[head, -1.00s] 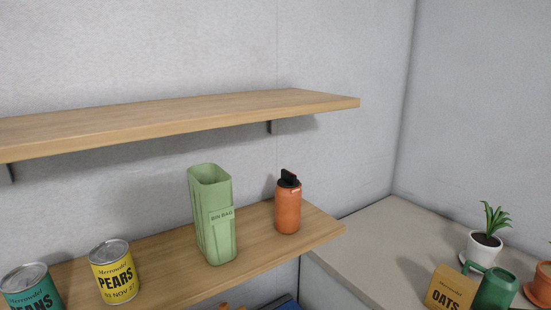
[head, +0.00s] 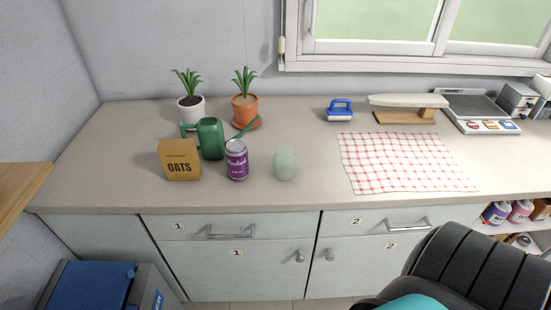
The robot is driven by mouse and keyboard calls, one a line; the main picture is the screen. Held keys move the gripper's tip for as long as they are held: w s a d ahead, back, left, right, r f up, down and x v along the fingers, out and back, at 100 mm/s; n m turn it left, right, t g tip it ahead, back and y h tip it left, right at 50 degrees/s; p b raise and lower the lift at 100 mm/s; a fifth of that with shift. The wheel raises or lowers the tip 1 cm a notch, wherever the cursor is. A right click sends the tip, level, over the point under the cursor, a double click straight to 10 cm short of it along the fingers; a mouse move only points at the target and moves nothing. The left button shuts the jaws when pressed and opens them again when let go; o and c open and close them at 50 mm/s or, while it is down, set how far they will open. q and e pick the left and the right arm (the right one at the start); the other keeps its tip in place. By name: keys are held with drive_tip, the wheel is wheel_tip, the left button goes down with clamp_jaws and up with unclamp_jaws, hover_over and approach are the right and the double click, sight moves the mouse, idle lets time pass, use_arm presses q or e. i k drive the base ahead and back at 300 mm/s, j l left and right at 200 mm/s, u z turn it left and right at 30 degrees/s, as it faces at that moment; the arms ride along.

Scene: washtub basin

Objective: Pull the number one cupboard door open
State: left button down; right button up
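The number one cupboard door (head: 225,272) is a pale grey panel below the worktop, marked with a "1" label near its top. It is shut, and its round metal knob (head: 299,257) sits at its upper right. Above it is the number one drawer (head: 190,232) with a metal bar handle, also shut. To the right is the number two cupboard door (head: 360,272) with its own knob at its upper left. Neither of my grippers is in view.
The worktop (head: 100,165) holds an oats box (head: 180,162), a green watering can (head: 210,140), a purple can (head: 236,162), a pale jar (head: 285,163), plants and a checked cloth (head: 400,165). A blue-lidded bin (head: 90,285) stands left of the cupboard. A dark rounded object (head: 470,265) covers the lower right.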

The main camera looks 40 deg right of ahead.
sight(273, 270)
drive_tip(key=l+z, duration=0.15)
drive_tip(key=z, duration=0.6)
